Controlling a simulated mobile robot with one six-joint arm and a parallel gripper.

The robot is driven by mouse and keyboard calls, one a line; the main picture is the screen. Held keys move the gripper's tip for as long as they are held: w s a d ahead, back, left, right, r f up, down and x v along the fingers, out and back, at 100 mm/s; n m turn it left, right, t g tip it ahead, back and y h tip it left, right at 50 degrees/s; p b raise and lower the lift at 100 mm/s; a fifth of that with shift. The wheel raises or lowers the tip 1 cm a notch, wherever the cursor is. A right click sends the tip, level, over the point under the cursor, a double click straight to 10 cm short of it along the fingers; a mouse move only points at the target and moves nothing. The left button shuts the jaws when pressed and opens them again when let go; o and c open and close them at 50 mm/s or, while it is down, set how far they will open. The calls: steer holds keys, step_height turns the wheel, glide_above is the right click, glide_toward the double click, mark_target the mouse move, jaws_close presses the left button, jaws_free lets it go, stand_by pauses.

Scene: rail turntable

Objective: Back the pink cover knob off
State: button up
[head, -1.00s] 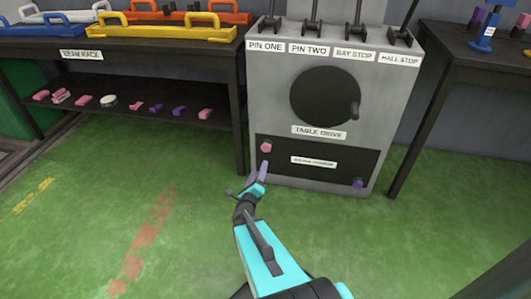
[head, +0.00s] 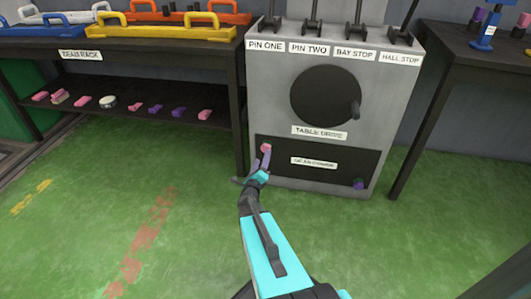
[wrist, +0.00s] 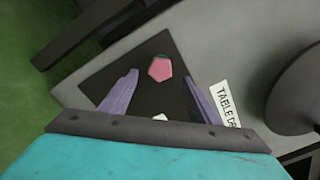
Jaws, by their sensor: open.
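The pink cover knob (head: 266,148) sits at the upper left corner of the dark cover plate (head: 345,162), low on the grey drive cabinet. In the wrist view the pink knob (wrist: 160,68) shows ahead of my gripper, between the lines of its two purple fingers. My gripper (head: 264,160) is open and just in front of the knob; in the wrist view its fingers (wrist: 160,95) are spread with nothing between them. Whether the fingertips reach beside the knob, I cannot tell. A purple knob (head: 358,183) sits at the plate's lower right corner.
The cabinet (head: 262,80) carries a round dark disc with a handle (head: 325,95) above the plate, and levers on top. A dark rack (head: 238,100) with beams and small pink and purple pieces stands left. Another table (head: 455,50) stands right. The green floor in front is clear.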

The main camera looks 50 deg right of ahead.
mark_target(265, 149)
steer(key=shift+b+x, duration=0.7)
steer(key=shift+x, duration=2.55)
steer(key=c, duration=0.9)
steer(key=shift+d, duration=0.15)
steer(key=shift+c, duration=0.4)
steer(key=shift+n, duration=0.3)
steer(key=shift+a, duration=0.25)
